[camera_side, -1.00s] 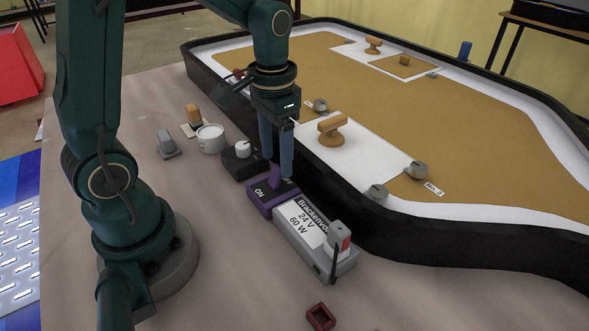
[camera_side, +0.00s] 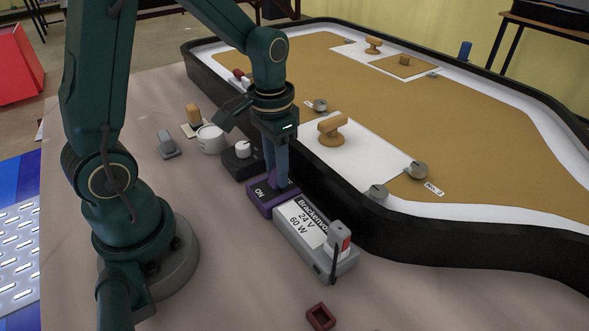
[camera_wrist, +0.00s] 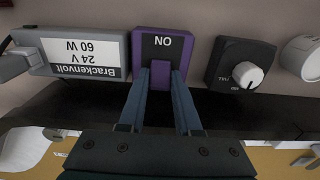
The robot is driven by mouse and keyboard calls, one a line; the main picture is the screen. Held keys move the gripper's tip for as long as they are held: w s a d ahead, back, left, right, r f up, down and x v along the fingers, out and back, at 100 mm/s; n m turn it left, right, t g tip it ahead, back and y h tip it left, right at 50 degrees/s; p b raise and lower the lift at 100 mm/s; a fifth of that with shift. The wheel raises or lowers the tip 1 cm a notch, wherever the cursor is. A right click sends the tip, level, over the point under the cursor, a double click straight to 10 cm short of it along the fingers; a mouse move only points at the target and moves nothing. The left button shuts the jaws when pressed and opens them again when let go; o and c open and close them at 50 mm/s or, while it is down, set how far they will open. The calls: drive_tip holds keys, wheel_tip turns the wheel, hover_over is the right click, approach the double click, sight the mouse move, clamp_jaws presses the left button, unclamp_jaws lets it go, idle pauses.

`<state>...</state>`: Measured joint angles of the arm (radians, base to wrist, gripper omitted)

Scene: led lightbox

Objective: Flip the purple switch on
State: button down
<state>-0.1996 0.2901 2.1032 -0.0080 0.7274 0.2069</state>
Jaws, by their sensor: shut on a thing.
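The purple switch (camera_side: 259,209) sits beside the grey power supply, its black top marked ON on the side nearer my base. In the wrist view the purple switch (camera_wrist: 139,47) is at top centre, with its purple lever (camera_wrist: 160,75) between my fingertips. My gripper (camera_side: 276,182) points down over the switch in the side view. My gripper also shows in the wrist view (camera_wrist: 160,82), its blue fingers shut on the lever from both sides. The OFF marking is hidden by the fingers.
A grey Brackenvolt power supply (camera_side: 300,228) adjoins the switch. A black box with a white knob (camera_side: 243,150) is on its other side. The lightbox's black wall (camera_side: 440,247) runs close behind. A dark red square piece (camera_side: 320,316) lies in front.

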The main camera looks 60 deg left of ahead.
drive_tip(key=shift+s+t, duration=0.25)
drive_tip(key=shift+t, duration=0.4)
drive_tip(key=shift+s+t, duration=0.2)
drive_tip(key=shift+t, duration=0.45)
drive_tip(key=c, duration=0.6)
unclamp_jaws()
drive_tip(key=shift+r, duration=0.1)
drive_tip(key=shift+v, duration=2.55)
drive_tip(key=shift+s, duration=0.1)
